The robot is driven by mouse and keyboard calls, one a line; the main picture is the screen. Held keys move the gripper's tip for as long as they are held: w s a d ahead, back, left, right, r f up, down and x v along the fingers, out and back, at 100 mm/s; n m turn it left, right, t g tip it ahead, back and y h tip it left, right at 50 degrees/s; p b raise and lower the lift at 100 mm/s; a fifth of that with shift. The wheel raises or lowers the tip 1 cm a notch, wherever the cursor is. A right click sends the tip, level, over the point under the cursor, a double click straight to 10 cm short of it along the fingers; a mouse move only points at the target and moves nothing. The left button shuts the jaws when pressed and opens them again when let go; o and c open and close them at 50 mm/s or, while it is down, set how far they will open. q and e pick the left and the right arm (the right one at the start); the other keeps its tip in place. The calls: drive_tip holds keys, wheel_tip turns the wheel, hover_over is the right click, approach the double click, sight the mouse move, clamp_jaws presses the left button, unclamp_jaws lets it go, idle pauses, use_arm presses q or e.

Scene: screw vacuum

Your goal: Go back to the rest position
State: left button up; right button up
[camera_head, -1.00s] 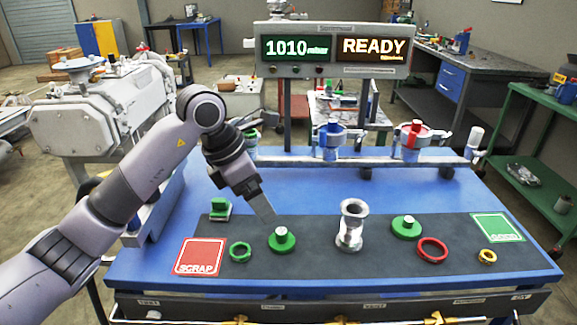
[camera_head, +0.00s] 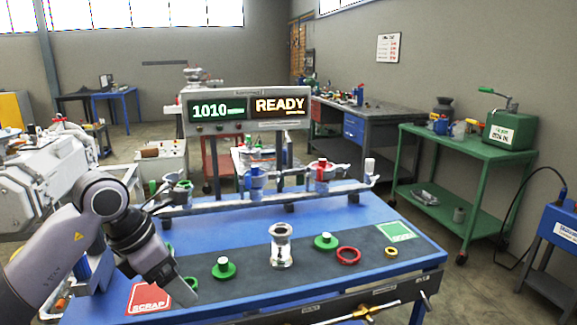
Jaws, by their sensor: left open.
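My left gripper (camera_head: 190,292) comes in from the left over the dark mat on the blue workbench (camera_head: 330,204). Its tip is beside the green ring and the red SCRAP pad (camera_head: 148,297), with nothing seen in it. Whether it touches the mat is hard to tell. The green ring (camera_head: 191,283) is partly hidden by the gripper. My right gripper is not in view.
On the mat stand a green flange (camera_head: 223,268), a metal pipe piece (camera_head: 281,246), another green flange (camera_head: 326,241), a red ring (camera_head: 348,255) and a yellow ring (camera_head: 391,251). A green GOOD pad (camera_head: 396,231) lies right. A display (camera_head: 249,109) stands behind.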

use_arm(q)
drive_tip(key=s+d+n+g+h+p, duration=0.1)
drive_tip(key=s+d+n+h, duration=0.1)
drive_tip(key=s+d+h, duration=0.4)
drive_tip(key=s+d+n+h+p, duration=0.1)
drive_tip(key=s+d+n+h, duration=0.1)
drive_tip(key=d+h, duration=0.6)
drive_tip(key=a+f+n+t+y+p, duration=0.1)
drive_tip(key=a+f+n+t+y, duration=0.6)
drive_tip(key=n, duration=0.9)
drive_tip(key=a+f+n+t+y+p, duration=0.1)
drive_tip(key=a+f+n+t+y, duration=0.55)
drive_tip(key=n, duration=0.95)
drive_tip(key=s+a+f+n+g+y, duration=0.1)
drive_tip(key=s+f+n+g, duration=0.4)
drive_tip(key=s+f, duration=0.7)
drive_tip(key=s+n+y, duration=0.1)
drive_tip(key=n, duration=0.1)
drive_tip(key=shift+s+a+n+p, duration=0.15)
drive_tip(key=shift+s+n+p, duration=0.1)
drive_tip(key=shift+n+p, duration=0.15)
